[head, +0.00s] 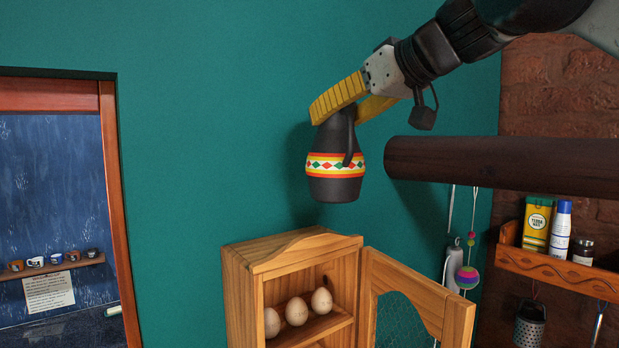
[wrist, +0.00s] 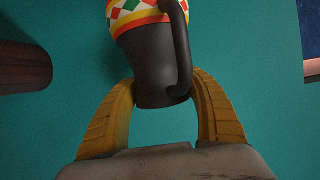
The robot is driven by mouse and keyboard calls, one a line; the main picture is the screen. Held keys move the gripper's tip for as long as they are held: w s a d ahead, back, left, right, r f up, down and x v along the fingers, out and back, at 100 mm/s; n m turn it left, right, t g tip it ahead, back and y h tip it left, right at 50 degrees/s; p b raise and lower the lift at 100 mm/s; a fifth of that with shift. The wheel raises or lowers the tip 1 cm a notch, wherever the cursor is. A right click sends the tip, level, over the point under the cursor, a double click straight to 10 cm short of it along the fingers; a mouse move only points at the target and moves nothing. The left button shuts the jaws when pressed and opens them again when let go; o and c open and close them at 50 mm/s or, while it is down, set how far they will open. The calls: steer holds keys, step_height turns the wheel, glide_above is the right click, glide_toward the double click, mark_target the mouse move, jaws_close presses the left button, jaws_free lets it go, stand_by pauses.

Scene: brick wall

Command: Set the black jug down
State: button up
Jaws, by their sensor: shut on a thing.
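The black jug (head: 335,188) has a yellow, red and white band with coloured diamonds and a handle on its right side. It hangs roughly upright in the air, in front of the teal wall and above the wooden cabinet. My gripper (head: 347,108) has its yellow fingers closed around the jug's upper part. In the wrist view the jug (wrist: 150,60) sits between the two curved fingers of the gripper (wrist: 165,95), with its handle facing the camera. The jug's underside touches nothing in the head view.
A small wooden cabinet (head: 245,262) stands below with its door (head: 455,312) open and several eggs (head: 297,310) inside. A dark beam (head: 500,165) juts in to the right of the jug. A spice shelf (head: 560,268) hangs on the brick wall. A chalkboard (head: 50,180) is at left.

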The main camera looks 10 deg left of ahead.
steer(key=a+f, duration=0.1)
steer(key=a, duration=0.1)
steer(key=a+f, duration=0.1)
steer(key=s+a+f, duration=0.1)
steer(key=a, duration=0.1)
steer(key=shift+a+p, duration=0.35)
steer(key=shift+p, duration=0.05)
steer(key=shift+a+f+p, duration=0.25)
steer(key=shift+f, duration=1)
steer(key=shift+a+f+p, duration=0.2)
steer(key=shift+f+p, duration=0.05)
steer(key=shift+f, duration=1.1)
steer(key=o, duration=1.5)
steer(key=shift+s, duration=0.1)
